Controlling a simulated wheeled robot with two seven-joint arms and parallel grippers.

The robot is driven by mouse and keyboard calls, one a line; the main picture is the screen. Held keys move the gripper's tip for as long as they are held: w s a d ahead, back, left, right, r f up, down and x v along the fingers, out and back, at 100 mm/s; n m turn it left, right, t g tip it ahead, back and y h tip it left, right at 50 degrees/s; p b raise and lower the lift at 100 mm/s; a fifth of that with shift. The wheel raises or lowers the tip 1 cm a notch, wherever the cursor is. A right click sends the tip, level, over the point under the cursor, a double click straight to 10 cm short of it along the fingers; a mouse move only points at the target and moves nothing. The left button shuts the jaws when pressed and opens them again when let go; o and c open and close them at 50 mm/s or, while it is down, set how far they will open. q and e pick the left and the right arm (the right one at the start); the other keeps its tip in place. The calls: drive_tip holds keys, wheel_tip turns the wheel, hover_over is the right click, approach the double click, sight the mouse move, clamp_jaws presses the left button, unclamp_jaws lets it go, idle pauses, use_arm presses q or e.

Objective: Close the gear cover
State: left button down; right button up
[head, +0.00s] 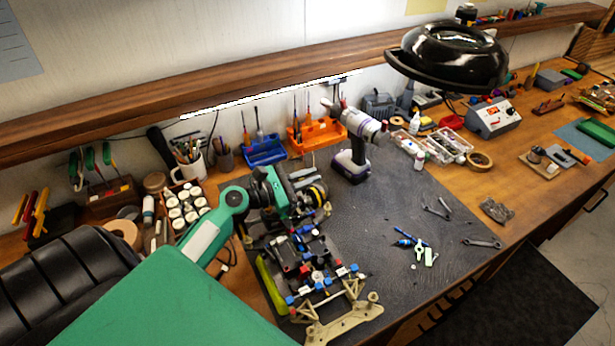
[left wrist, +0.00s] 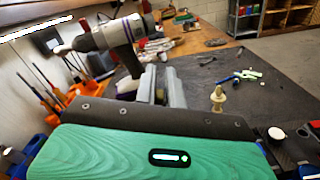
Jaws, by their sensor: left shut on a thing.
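The racecar (head: 318,268) sits on the dark mat (head: 405,215), with blue, red and white parts on its chassis and a cream bumper at the front. My left gripper (head: 310,188) is at the car's far end, over the rear. In the left wrist view its grey fingers (left wrist: 161,88) are close together and shut on a small part, apparently the gear cover, which the fingers and wrist mostly hide. I cannot tell the cover's angle. A cream post (left wrist: 217,97) stands beside the fingers. My right gripper is not in view.
A purple and grey drill (head: 355,145) stands behind the car, beside orange (head: 318,133) and blue (head: 264,152) tool trays. Small blue and white parts (head: 420,248) and wrenches (head: 482,242) lie on the right of the mat. A black lamp (head: 450,55) hangs above.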

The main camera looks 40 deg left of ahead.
use_arm(q)
drive_tip(key=c, duration=1.5)
unclamp_jaws()
drive_tip(key=shift+s, duration=0.1)
drive_tip(key=b+v, duration=0.5)
drive_tip(key=v, duration=0.7)
drive_tip(key=shift+s+a+f, duration=0.1)
drive_tip(key=shift+s+a, duration=0.1)
drive_tip(key=shift+s, duration=0.1)
drive_tip(key=shift+s+a, duration=0.25)
drive_tip(key=shift+s, duration=0.15)
drive_tip(key=shift+o, duration=0.5)
